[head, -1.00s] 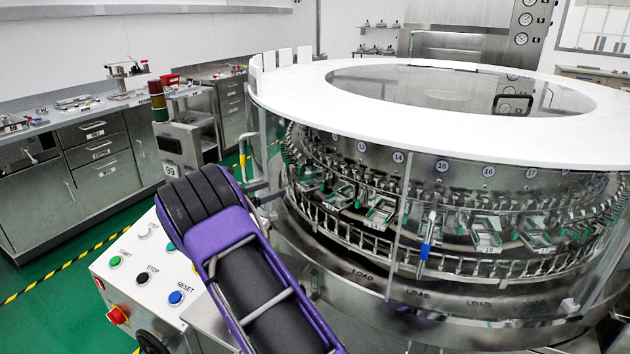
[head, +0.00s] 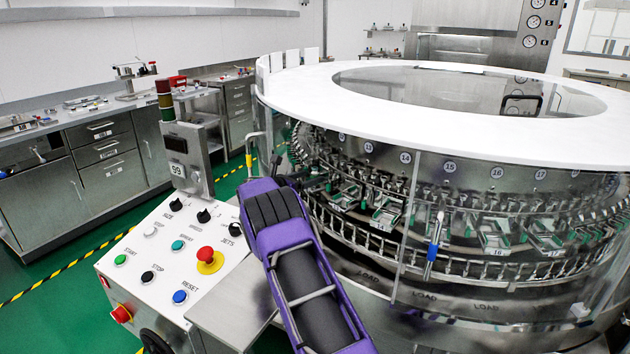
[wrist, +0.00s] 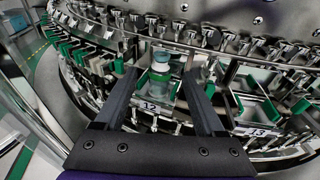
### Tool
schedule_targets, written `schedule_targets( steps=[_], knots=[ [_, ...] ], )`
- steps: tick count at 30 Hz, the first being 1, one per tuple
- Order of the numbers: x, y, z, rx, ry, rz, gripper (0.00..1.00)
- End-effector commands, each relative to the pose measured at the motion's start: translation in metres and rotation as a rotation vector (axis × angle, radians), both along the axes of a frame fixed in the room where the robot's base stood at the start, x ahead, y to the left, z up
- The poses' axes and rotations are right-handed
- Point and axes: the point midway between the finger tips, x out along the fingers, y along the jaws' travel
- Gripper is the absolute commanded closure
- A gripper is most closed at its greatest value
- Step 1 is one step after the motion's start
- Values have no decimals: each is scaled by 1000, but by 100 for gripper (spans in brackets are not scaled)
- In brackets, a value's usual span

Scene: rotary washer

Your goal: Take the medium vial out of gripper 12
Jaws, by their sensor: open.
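In the wrist view the medium vial (wrist: 160,64), clear with a pale cap or neck, sits upright in the green-padded holder of gripper 12, whose number plate (wrist: 153,107) reads 12. My gripper (wrist: 158,62) is open, with one dark finger on each side of holder 12 and the vial between them. I cannot tell whether either finger touches the vial. In the head view my purple forearm reaches to the washer's left side, and my gripper's fingers and the vial are hidden.
Holder 13 (wrist: 257,131) stands close to the right of my right finger. The rotary washer's white ring top (head: 285,95) and clear guard panels (head: 470,240) lie beside my arm. The control panel (head: 160,250) with buttons stands to its left.

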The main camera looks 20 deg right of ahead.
Motion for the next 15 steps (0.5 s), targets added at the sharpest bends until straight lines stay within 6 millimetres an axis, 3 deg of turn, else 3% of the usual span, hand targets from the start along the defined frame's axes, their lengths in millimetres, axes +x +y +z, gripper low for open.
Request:
schedule_targets(
  steps=[3,11,15],
  knots=[
    [4,-9,-2,2,-1,0,28],
    [5,-9,-1,0,0,1,28],
    [5,-9,-1,0,-1,0,54]
  ],
)
